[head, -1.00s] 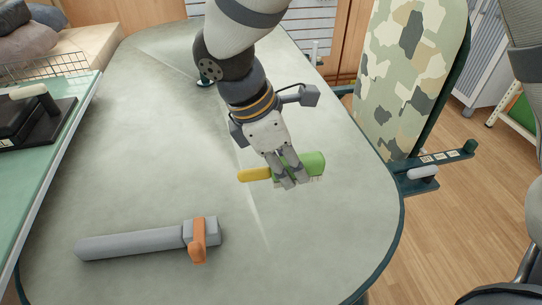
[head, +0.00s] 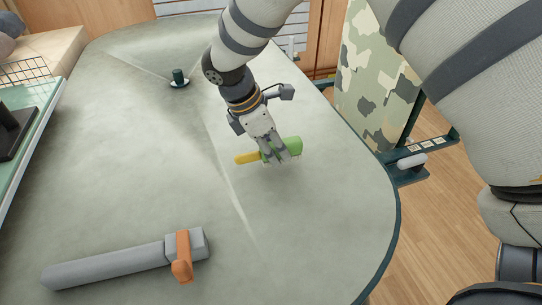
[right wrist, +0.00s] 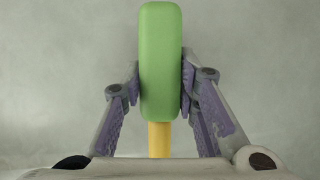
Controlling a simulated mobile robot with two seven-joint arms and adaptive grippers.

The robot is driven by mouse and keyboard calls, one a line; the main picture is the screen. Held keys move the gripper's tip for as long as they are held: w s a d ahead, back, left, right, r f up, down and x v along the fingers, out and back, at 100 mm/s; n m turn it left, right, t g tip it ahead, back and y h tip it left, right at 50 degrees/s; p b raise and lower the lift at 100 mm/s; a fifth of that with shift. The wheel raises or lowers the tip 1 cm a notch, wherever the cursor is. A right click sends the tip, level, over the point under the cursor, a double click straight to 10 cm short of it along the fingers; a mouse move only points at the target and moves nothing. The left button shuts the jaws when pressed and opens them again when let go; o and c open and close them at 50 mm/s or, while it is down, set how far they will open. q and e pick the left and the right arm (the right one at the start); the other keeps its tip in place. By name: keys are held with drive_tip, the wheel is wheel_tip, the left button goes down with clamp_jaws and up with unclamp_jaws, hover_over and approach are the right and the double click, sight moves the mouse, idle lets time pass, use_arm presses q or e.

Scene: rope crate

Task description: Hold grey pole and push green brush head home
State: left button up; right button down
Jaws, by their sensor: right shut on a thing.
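The green brush head (head: 294,146) has a yellow stem (head: 246,158) pointing left and short bristles underneath. My right gripper (head: 275,156) is shut on the green block, one finger on each side. The right wrist view shows the green block (right wrist: 160,65) upright between both fingers, with the yellow stem (right wrist: 159,140) below it. I cannot tell whether the brush head touches the table. The grey pole (head: 105,268) lies on the table at the lower left, apart from the gripper. Its right end has a square grey socket with an orange lever (head: 182,257). My left gripper is not in view.
The grey-green table (head: 330,220) is clear between pole and brush head. A dark knob (head: 179,78) stands at the back. A green side shelf (head: 35,140) with a wire rack is at the left. A camouflage panel (head: 375,85) stands beyond the right edge.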

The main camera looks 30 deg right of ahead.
sight(254, 150)
drive_tip(key=shift+w+d+f, duration=0.1)
drive_tip(key=shift+w+f, duration=0.05)
drive_tip(key=shift+f, duration=0.7)
drive_tip(key=shift+w+d+f, duration=0.1)
drive_tip(key=shift+w+f, duration=0.05)
drive_tip(key=shift+f, duration=0.65)
drive_tip(key=shift+f, duration=0.1)
drive_tip(key=c, duration=1.2)
unclamp_jaws()
drive_tip(key=shift+c, duration=0.2)
drive_tip(key=shift+f, duration=0.25)
drive_tip(key=v, duration=1.2)
drive_tip(key=shift+d+r, duration=0.1)
drive_tip(key=shift+r, duration=0.15)
